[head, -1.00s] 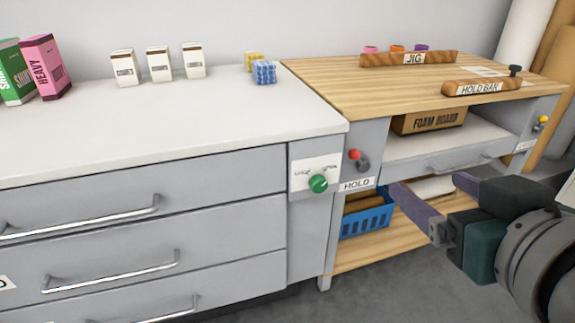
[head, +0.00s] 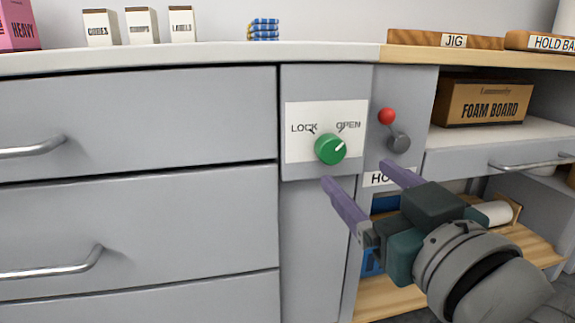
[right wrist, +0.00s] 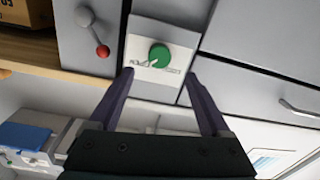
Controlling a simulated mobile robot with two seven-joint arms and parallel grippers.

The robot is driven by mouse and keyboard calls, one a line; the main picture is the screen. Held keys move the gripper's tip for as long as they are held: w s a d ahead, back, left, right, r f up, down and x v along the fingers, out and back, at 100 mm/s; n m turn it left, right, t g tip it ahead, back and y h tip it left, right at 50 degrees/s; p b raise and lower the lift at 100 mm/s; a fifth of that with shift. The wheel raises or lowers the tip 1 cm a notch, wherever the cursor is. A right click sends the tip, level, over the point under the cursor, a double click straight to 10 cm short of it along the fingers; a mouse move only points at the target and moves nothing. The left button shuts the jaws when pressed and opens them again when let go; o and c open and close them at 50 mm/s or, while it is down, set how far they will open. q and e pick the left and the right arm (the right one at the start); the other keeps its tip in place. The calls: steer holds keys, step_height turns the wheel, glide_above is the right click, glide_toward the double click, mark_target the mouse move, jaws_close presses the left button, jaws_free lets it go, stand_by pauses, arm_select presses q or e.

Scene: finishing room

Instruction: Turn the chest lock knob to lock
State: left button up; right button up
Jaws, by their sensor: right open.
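The green lock knob (head: 331,149) sits on a white plate (head: 300,118) marked LOCK at left and OPEN at right. Its white pointer line slants up to the right, toward OPEN. My right gripper (head: 355,174) is open and empty, its purple fingers pointing toward the panel just below and right of the knob in the head view. In the right wrist view the knob (right wrist: 159,55) shows beyond and between the fingertips (right wrist: 158,74), apart from them. My left gripper is not in view.
A red-and-grey switch (head: 391,128) with a HOLD label sits right of the knob, near the right finger. Drawers with bar handles (head: 50,262) are at left. The open shelf at right holds a FOAM BOARD box (head: 484,100). Small boxes stand on the white counter (head: 225,52).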

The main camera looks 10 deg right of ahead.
mark_target(334, 153)
steer(key=w+b, duration=0.2)
steer(key=w, duration=0.5)
steer(key=shift+a+b, duration=0.2)
steer(key=shift+b, duration=0.15)
steer(key=shift+w, duration=0.65)
steer(key=shift+c, duration=0.4)
steer(key=c, duration=0.4)
jaws_close()
